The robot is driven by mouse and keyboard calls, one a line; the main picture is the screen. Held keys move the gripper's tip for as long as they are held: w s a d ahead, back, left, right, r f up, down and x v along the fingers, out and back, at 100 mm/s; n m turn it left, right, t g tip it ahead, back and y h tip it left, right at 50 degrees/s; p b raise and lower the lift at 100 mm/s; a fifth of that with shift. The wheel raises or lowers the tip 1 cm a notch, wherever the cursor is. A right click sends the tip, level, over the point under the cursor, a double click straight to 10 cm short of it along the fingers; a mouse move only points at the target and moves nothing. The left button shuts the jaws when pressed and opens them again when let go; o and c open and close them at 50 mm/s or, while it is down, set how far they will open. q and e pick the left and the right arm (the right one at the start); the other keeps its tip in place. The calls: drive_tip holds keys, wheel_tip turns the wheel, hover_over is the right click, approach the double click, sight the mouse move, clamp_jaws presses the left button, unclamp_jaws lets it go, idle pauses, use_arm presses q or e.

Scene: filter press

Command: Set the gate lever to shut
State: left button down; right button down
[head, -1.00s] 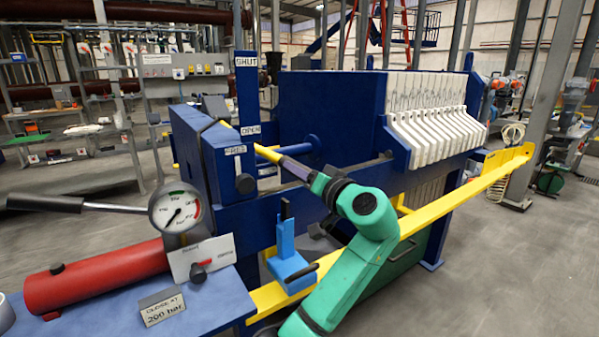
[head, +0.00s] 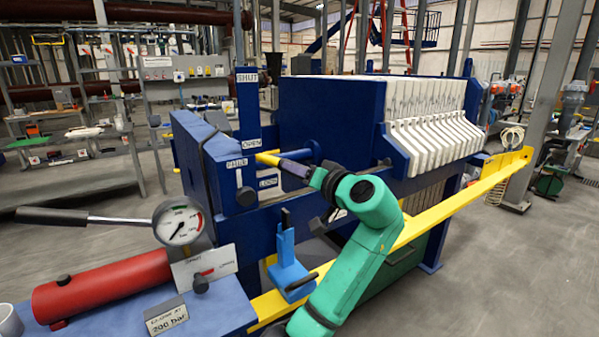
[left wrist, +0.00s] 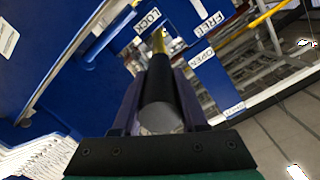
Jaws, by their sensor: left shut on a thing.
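The gate lever (head: 266,158) shows as a yellow rod beside the blue upright post, just below the OPEN label (head: 251,145). The SHUT label (head: 246,77) is higher on the same post. My left gripper (head: 286,164) is shut on the lever's outer end. In the left wrist view its fingers lie either side of the lever's black grip (left wrist: 158,85), with the yellow rod beyond. The FREE label (head: 237,163) and LOCK label (head: 268,182) sit below, by a slotted blue block with a dark knob (head: 246,196). My right gripper is not in view.
A pressure gauge (head: 180,221), a red cylinder (head: 100,286) and a "200 bar" sign (head: 167,315) stand on the blue bench at left. White filter plates (head: 430,115) stand behind.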

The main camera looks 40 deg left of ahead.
use_arm(q)
drive_tip(key=r+h+p, duration=0.1)
drive_tip(key=r+p, duration=0.2)
drive_tip(key=a+r+h+p, duration=0.1)
drive_tip(key=r+p, duration=0.2)
drive_tip(key=a+r+h+p, duration=0.1)
drive_tip(key=r+p, duration=0.3)
drive_tip(key=shift+w+r+g, duration=0.1)
drive_tip(key=shift+w+g, duration=0.2)
drive_tip(key=shift+w, duration=0.05)
drive_tip(key=w+a+r+g+h+p, duration=0.1)
drive_tip(key=a+r+h+p, duration=0.2)
drive_tip(key=r+p, duration=0.3)
drive_tip(key=a+p, duration=0.1)
drive_tip(key=p, duration=0.3)
drive_tip(key=shift+w+a+r, duration=0.2)
drive_tip(key=shift+a, duration=0.05)
drive_tip(key=shift+r, duration=0.1)
drive_tip(key=c, duration=0.5)
unclamp_jaws()
drive_tip(key=shift+c, duration=0.2)
drive_tip(key=shift+o, duration=0.5)
drive_tip(key=shift+a+f, duration=0.2)
drive_tip(key=shift+a, duration=0.05)
drive_tip(key=shift+d, duration=0.1)
